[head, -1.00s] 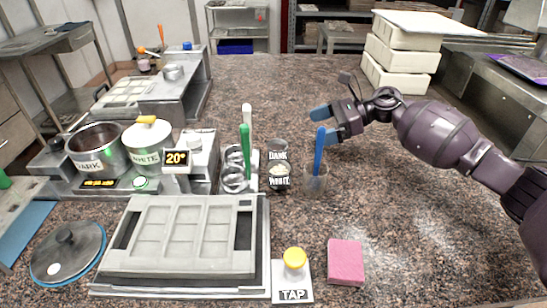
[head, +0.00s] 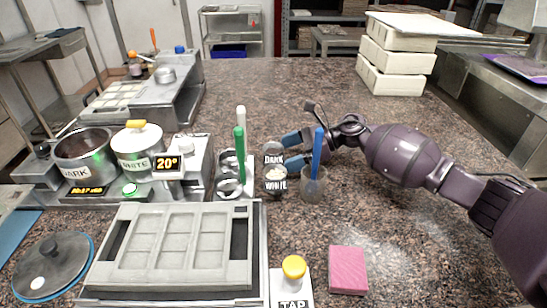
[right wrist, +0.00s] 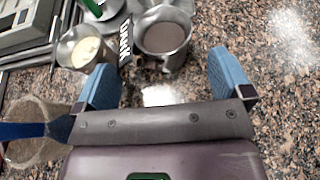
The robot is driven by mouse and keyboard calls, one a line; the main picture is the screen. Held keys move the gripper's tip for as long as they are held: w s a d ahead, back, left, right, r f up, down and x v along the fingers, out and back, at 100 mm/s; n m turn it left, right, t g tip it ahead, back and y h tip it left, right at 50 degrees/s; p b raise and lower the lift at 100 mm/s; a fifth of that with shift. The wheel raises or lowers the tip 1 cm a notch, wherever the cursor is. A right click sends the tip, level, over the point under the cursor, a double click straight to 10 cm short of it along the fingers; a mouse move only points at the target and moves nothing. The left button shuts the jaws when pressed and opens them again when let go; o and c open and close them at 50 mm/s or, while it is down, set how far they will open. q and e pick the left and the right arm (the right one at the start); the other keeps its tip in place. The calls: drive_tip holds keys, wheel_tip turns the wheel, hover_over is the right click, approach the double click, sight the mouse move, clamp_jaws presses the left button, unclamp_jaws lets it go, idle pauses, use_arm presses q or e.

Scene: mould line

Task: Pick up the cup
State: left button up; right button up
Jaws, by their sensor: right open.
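Two small metal cups stand close together near the middle of the counter. The cup labelled DARK (head: 274,148) is behind the cup labelled WHITE (head: 276,186). In the right wrist view the dark cup (right wrist: 164,36) holds brown liquid, and the white cup (right wrist: 84,50) holds pale contents. My right gripper (head: 291,150) is open beside the dark cup, on its right. In the right wrist view its blue fingers (right wrist: 162,68) are spread, with the dark cup just ahead of the gap; contact cannot be told. My left gripper is out of view.
A clear container (head: 311,190) with a blue spatula (head: 317,155) stands close in front of the right gripper. A stand with green and white spatulas (head: 239,158) is left of the cups. A mould (head: 180,245) and pink sponge (head: 348,270) lie nearer.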

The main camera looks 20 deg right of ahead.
drive_tip(key=x, duration=0.4)
drive_tip(key=shift+a+f, duration=0.1)
drive_tip(key=c, duration=0.8)
wheel_tip(320, 180, up, 19)
drive_tip(key=p, duration=0.2)
wheel_tip(320, 180, up, 6)
drive_tip(key=p, duration=0.1)
hover_over(276, 156)
drive_tip(key=w+d, duration=0.1)
drive_tip(key=w, duration=0.1)
drive_tip(key=shift+w, duration=0.15)
